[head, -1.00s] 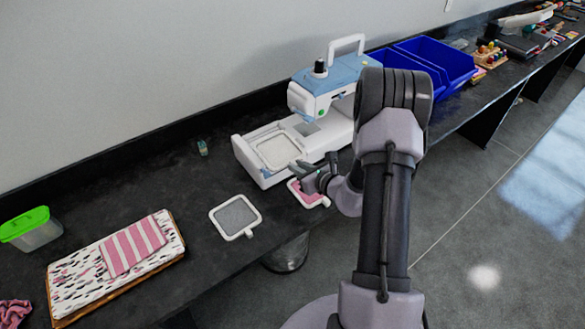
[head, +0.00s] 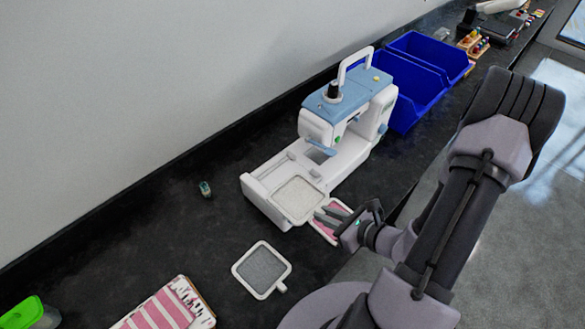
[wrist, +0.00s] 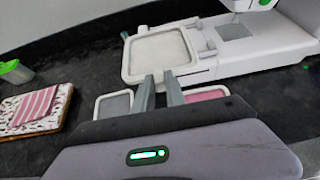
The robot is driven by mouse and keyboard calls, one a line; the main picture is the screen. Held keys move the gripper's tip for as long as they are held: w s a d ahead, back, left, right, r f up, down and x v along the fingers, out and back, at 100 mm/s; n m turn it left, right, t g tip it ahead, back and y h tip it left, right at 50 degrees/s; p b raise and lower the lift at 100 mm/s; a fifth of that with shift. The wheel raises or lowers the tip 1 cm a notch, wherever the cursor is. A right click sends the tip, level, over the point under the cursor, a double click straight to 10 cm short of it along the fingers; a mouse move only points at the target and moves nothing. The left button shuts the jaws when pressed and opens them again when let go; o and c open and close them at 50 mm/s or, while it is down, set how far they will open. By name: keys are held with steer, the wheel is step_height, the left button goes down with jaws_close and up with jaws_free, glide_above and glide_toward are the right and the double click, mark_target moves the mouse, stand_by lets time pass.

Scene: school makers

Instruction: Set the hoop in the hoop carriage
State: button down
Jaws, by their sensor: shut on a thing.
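The hoop with cream fabric (head: 298,198) is at the left end of the white and blue sewing machine (head: 338,110), over its white bed (head: 258,197). My gripper (head: 320,214) is shut on the hoop's near edge, from the front right. In the wrist view the two fingers (wrist: 159,82) meet the near edge of the hoop (wrist: 160,53), which looks about level. The hoop hides much of the carriage area beneath it. I cannot tell whether the hoop rests in the carriage or is just above it.
A grey-fabric hoop (head: 262,269) and a pink-fabric hoop (head: 338,208) lie on the dark counter, the pink one partly under my gripper. A small spool (head: 205,189) stands behind left. Striped cloth (head: 165,308) is front left; blue bins (head: 407,85) stand behind right.

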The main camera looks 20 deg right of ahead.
mark_target(307, 186)
steer(key=w+b, duration=0.1)
steer(key=w, duration=0.3)
steer(key=w+f, duration=0.1)
steer(key=w, duration=0.3)
steer(key=w+d+b, duration=0.1)
steer(key=w, duration=0.3)
steer(key=shift+w+d+f+b, duration=0.1)
steer(key=shift+w+f+b, duration=0.1)
steer(key=shift+w+b, duration=0.1)
steer(key=shift+w, duration=0.55)
step_height(307, 186, down, 4)
steer(key=shift+w+d+r+b, duration=0.1)
steer(key=shift+b, duration=0.65)
steer(key=shift+r, duration=0.1)
steer(key=shift+f, duration=0.25)
steer(key=c, duration=1.4)
jaws_free()
steer(key=shift+r, duration=0.1)
